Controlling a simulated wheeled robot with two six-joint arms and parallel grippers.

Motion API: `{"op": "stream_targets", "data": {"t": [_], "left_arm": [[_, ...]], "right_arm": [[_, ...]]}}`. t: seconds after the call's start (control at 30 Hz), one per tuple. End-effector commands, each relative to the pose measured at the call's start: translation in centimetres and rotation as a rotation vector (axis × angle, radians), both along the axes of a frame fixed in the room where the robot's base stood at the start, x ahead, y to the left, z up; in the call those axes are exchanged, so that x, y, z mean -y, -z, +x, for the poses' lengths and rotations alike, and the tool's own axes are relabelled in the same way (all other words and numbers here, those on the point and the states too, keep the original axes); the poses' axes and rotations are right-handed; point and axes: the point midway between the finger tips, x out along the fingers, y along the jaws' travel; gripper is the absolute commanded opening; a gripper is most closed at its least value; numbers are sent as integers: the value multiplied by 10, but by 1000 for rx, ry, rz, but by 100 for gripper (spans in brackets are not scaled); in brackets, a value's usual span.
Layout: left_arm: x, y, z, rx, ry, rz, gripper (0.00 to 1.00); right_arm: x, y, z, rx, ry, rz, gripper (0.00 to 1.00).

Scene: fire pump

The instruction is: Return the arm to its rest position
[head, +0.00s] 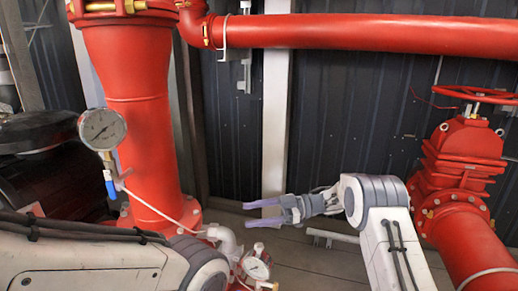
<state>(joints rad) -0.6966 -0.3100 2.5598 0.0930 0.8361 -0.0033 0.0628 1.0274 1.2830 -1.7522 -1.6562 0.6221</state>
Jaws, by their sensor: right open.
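My right gripper (265,213) shows at the bottom centre, pointing left, with its two purple-grey fingers apart and nothing between them. It is in front of the dark wall and right of the thick red vertical pipe, apart from it. My right arm rises from the bottom right and bends at a grey joint. My left arm comes in along the bottom left edge; its gripper is out of the picture.
A round pressure gauge (102,129) with a blue-handled valve (110,187) sits by the red vertical pipe (140,110). A second gauge (257,267) is low between my arms. A red valve with a handwheel (474,95) stands at right. A red pipe (370,32) crosses above.

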Motion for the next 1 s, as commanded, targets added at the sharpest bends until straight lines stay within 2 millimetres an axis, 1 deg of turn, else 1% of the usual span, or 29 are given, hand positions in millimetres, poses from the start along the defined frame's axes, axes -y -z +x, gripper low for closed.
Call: {"op": "stream_targets", "data": {"t": [0.03, 0.1, 0.2, 0.27, 0.33, 0.37, 0.47, 0.57, 0.6, 0.67, 0.7, 0.77, 0.8, 0.87, 0.9, 0.97, 1.0], "left_arm": [[0, 17, 0, 0, 0, 0, 68], [0, 27, 0, 0, -1, 0, 68], [0, 42, 0, 0, -1, 0, 68], [0, 51, 0, 0, -1, 0, 68], [0, 61, 0, 0, -2, 0, 68], [1, 66, 0, 0, -2, 0, 68], [1, 81, 0, 0, -2, 0, 68], [1, 95, 0, 0, -3, 0, 68], [1, 101, 0, 0, -3, 0, 68], [1, 109, 0, 0, -3, 0, 68], [1, 114, 0, 0, -3, 0, 68], [1, 120, 0, 0, -3, 0, 68], [1, 124, 0, 0, -3, 0, 68], [1, 130, 0, 0, -4, 0, 68], [1, 134, 0, 0, -4, 0, 68], [1, 138, 0, 0, -4, 0, 68], [1, 141, 0, 0, -4, 0, 68]], "right_arm": [[-25, -5, 13, 52, 96, -12, 68], [-50, -18, 33, 107, 254, -35, 68], [-70, -31, 52, 144, 478, -85, 68], [-75, -36, 57, 145, 607, -128, 68], [-74, -35, 55, 124, 747, -189, 68], [-73, -33, 51, 109, 802, -220, 68], [-59, -17, 27, 32, 968, -341, 68], [-39, 12, -18, -85, 1092, -488, 68], [-31, 27, -41, -140, 1127, -555, 68], [-18, 51, -81, -227, 1161, -660, 68], [-10, 64, -107, -283, 1170, -727, 68], [2, 83, -147, -367, 1170, -822, 68], [10, 95, -173, -422, 1161, -883, 68], [21, 111, -213, -501, 1140, -971, 68], [28, 120, -238, -549, 1122, -1025, 68], [37, 133, -274, -615, 1088, -1099, 68], [42, 139, -295, -653, 1064, -1144, 68]]}}
